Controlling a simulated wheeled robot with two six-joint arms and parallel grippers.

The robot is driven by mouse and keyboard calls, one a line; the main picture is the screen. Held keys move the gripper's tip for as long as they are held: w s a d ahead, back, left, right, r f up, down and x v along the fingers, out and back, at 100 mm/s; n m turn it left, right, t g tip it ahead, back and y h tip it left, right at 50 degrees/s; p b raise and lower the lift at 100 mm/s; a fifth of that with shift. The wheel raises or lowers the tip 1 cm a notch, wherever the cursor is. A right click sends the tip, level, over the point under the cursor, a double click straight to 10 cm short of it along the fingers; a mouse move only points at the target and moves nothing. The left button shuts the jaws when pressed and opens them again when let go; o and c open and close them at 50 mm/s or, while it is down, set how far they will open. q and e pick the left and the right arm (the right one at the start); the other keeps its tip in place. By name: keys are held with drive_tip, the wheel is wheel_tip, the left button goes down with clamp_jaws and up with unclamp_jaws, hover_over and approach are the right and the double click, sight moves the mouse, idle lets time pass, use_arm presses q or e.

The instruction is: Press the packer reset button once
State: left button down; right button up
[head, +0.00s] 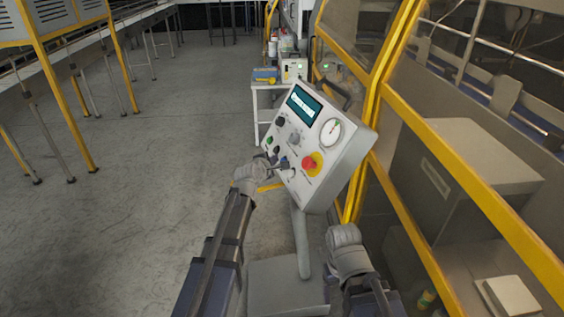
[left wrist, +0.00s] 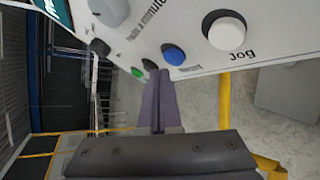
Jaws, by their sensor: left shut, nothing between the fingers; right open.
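The packer's control panel (head: 316,182) is a tilted pale box on a post, with a screen, a gauge, a red emergency stop on yellow (head: 312,164) and several small buttons. A blue button (left wrist: 173,54) sits along its lower edge, between a black button (left wrist: 150,64) and a white Jog button (left wrist: 228,30); I cannot read a reset label. My left gripper (head: 277,166) is shut and empty, its fingertips (left wrist: 159,73) close to the lower row near the black and blue buttons. Contact cannot be told. My right gripper (head: 344,236) is open, low in front of the panel.
A yellow-framed guarded machine (head: 450,170) stands close on the right. A small white table (head: 262,86) with items on it is behind the panel. A conveyor (head: 90,44) runs at the far left. The floor (head: 120,200) on the left is clear.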

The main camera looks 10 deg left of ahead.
use_arm(q)
drive_tip(key=shift+w+d+f, duration=0.2)
drive_tip(key=shift+d, duration=0.1)
drive_tip(key=shift+w+d+f+b, duration=0.2)
drive_tip(key=shift+d+b, duration=0.1)
drive_tip(key=shift+b, duration=0.1)
idle(1.1)
drive_tip(key=shift+s+a+r+p, duration=0.4)
drive_tip(key=shift+a, duration=0.15)
idle(0.3)
drive_tip(key=a+p, duration=0.1)
drive_tip(key=s+a+r, duration=0.1)
drive_tip(key=s+a+r+p, duration=0.1)
drive_tip(key=shift+s+a+r+p, duration=0.2)
drive_tip(key=shift+a+r+p, duration=0.05)
drive_tip(key=shift+a+p, duration=0.1)
